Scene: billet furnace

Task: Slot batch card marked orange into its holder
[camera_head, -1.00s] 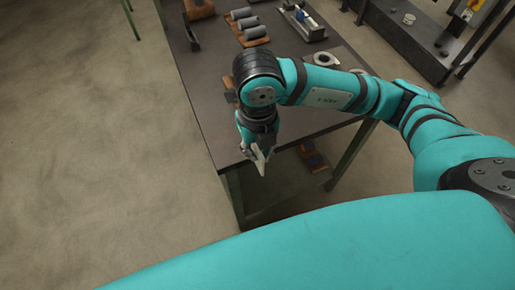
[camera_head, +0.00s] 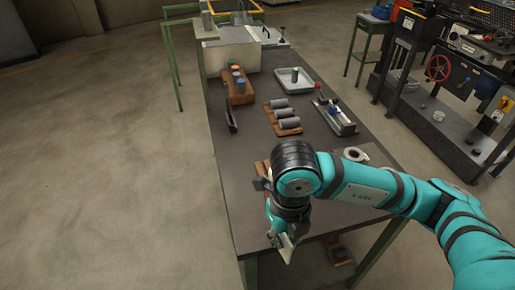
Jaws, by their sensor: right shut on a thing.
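My right gripper (camera_head: 283,240) is at the near left end of the dark workbench (camera_head: 255,190), pointing down. It is shut on a thin pale card (camera_head: 286,250), which hangs tilted at the fingertips by the bench's near edge. No orange mark can be made out on the card at this size. A wooden block (camera_head: 240,97) with several coloured tops, orange and blue among them, stands toward the far left of the bench. I cannot tell whether it is the card holder. My left gripper is not in view.
A dark upright piece (camera_head: 231,115) stands at the bench's left edge. Several grey cylinders (camera_head: 283,114) lie on a wooden rack. A pale tray (camera_head: 293,81), a metal fixture (camera_head: 338,118) and a ring (camera_head: 354,154) are farther right. The bench's left middle is clear.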

